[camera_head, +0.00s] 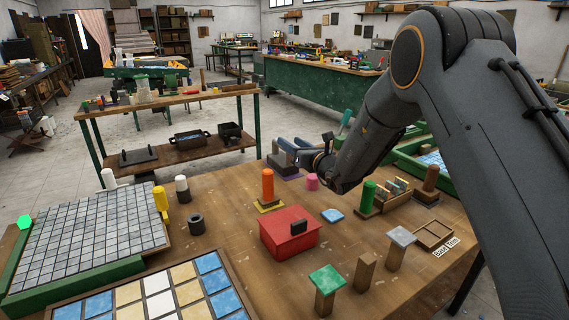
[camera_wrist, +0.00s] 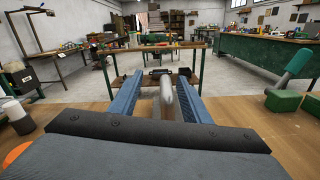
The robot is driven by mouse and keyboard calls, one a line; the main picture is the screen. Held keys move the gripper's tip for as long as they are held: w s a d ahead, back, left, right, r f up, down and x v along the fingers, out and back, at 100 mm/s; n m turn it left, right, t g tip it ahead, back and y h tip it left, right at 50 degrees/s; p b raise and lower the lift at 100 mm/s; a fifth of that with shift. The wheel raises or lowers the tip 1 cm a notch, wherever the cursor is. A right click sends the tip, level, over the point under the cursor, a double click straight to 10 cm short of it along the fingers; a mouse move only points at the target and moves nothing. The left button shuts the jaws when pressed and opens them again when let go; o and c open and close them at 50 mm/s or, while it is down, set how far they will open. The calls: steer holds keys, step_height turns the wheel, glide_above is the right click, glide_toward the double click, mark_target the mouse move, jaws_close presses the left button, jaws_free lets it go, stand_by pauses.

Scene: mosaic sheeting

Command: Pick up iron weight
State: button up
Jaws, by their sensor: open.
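My gripper (camera_head: 290,146) is open at the far edge of the wooden workbench. Its two blue fingers also show in the wrist view (camera_wrist: 160,78), reaching forward and apart. A grey, rounded bar (camera_wrist: 168,98), which looks like the handle of the iron weight, lies between the fingers, with a visible gap on the left. In the head view a grey block (camera_head: 280,161), likely the same weight, stands under the fingers beside a purple pad. The fingers and my wrist hide part of it. I cannot tell whether either finger touches it.
A green-handled tool (camera_wrist: 291,75) is right of the gripper in the wrist view. A tile sheet (camera_head: 92,232) lies left.

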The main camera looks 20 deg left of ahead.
mark_target(282, 154)
steer(key=f+b, duration=0.1)
steer(key=w+f+b, duration=0.1)
steer(key=f+b, duration=0.1)
steer(key=f, duration=0.1)
steer(key=shift+w+f+b, duration=0.1)
steer(key=shift+w+b, duration=0.15)
steer(key=shift+b, duration=0.05)
steer(key=shift+w, duration=0.1)
steer(key=shift+p+x, duration=0.6)
steer(key=shift+x, duration=3.25)
jaws_close()
steer(key=shift+a+r, duration=0.1)
steer(key=shift+r, duration=0.15)
